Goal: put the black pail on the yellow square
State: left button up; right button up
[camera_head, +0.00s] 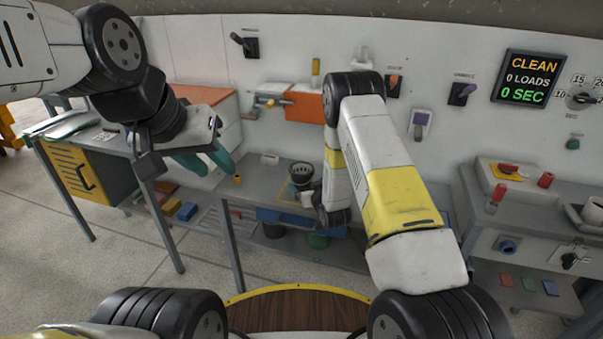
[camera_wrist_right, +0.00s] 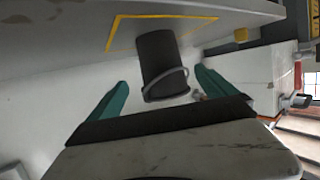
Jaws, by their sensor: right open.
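The black pail (camera_head: 301,173) stands upright on the grey bench. In the right wrist view the pail (camera_wrist_right: 158,55) has its base within the yellow square's outline (camera_wrist_right: 112,32), and its wire handle hangs at the rim. The yellow square also shows in the head view (camera_head: 284,191), partly hidden by the pail and my arm. My right gripper (camera_wrist_right: 161,79) is open, its teal fingers on either side of the pail's rim with visible gaps. My left gripper (camera_head: 212,162) is raised at the left, away from the pail; its teal fingers show, but their opening is unclear.
A small yellow object (camera_head: 238,179) stands on the bench left of the pail. A dark pail (camera_head: 273,231) and a green pail (camera_head: 318,241) are below the bench. An orange-topped unit (camera_head: 204,97) stands behind, and a side bench (camera_head: 482,216) is at right.

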jog(key=x, duration=0.7)
jog(key=shift+w+a+r, duration=0.25)
jog(key=shift+w+a, duration=0.05)
jog(key=shift+w, duration=0.05)
jog(key=c, duration=1.6)
jog(key=shift+r, duration=0.1)
